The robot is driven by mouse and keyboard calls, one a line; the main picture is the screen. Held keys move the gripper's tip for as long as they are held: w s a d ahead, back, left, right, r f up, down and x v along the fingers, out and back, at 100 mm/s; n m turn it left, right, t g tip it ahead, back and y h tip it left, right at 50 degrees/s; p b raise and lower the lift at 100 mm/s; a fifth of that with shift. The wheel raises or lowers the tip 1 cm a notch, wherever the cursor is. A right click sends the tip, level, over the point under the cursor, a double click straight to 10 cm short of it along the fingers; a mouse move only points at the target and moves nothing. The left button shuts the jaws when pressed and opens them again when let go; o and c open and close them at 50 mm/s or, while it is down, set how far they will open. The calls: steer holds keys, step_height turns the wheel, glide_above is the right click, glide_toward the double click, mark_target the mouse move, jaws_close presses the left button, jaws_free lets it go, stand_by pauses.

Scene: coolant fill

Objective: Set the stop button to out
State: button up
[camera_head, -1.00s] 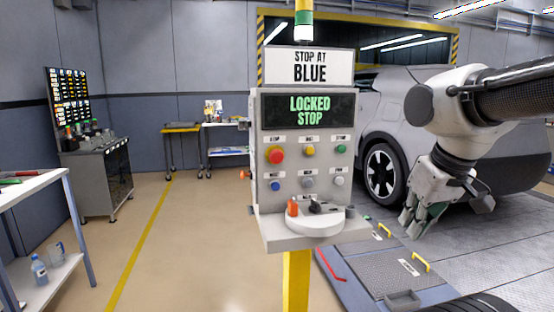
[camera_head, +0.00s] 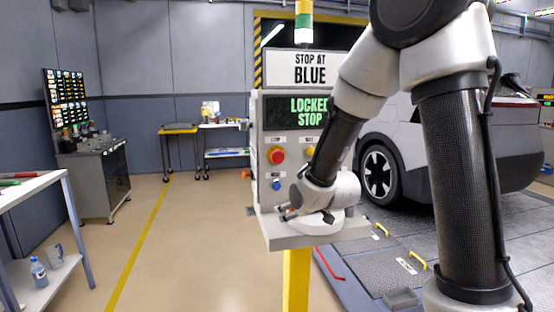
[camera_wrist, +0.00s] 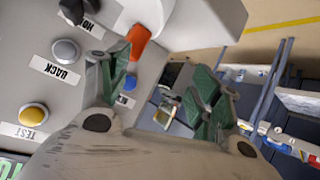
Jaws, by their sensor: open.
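The red stop button (camera_head: 276,155) is at the upper left of the grey control panel (camera_head: 262,185) in the head view. The panel's screen reads LOCKED STOP. I cannot tell from here whether the button is in or out. My gripper (camera_wrist: 160,85) is open and empty, with green-padded fingers spread. In the head view it is low at the panel's left, below the red button and near the ledge. In the wrist view the orange handle (camera_wrist: 140,40) and a blue button (camera_wrist: 130,83) show close to the fingers. The red button is hidden in that view.
A yellow button (camera_wrist: 33,114) and a grey button (camera_wrist: 66,51) are beside the fingers. The panel's ledge (camera_head: 285,240) sticks out below. My arm covers the panel's right side. A car (camera_head: 410,150) stands behind; open floor lies left.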

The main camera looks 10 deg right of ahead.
mark_target(279, 157)
steer(key=w+r+n+t, duration=0.1)
steer(key=w+r+t, duration=0.15)
steer(key=r, duration=0.35)
steer(key=w+r+n+t, duration=0.1)
steer(key=w+r+t, duration=0.1)
steer(key=r+t, duration=0.35)
steer(key=shift+g+y, duration=0.3)
steer(key=shift+g, duration=0.4)
steer(key=w, duration=0.2)
steer(key=w+a, duration=0.1)
steer(key=w, duration=0.1)
steer(key=w+r, duration=0.1)
steer(key=w, duration=0.2)
steer(key=shift+w+a, duration=0.1)
steer(key=shift+a, duration=0.1)
steer(key=shift+c, duration=0.5)
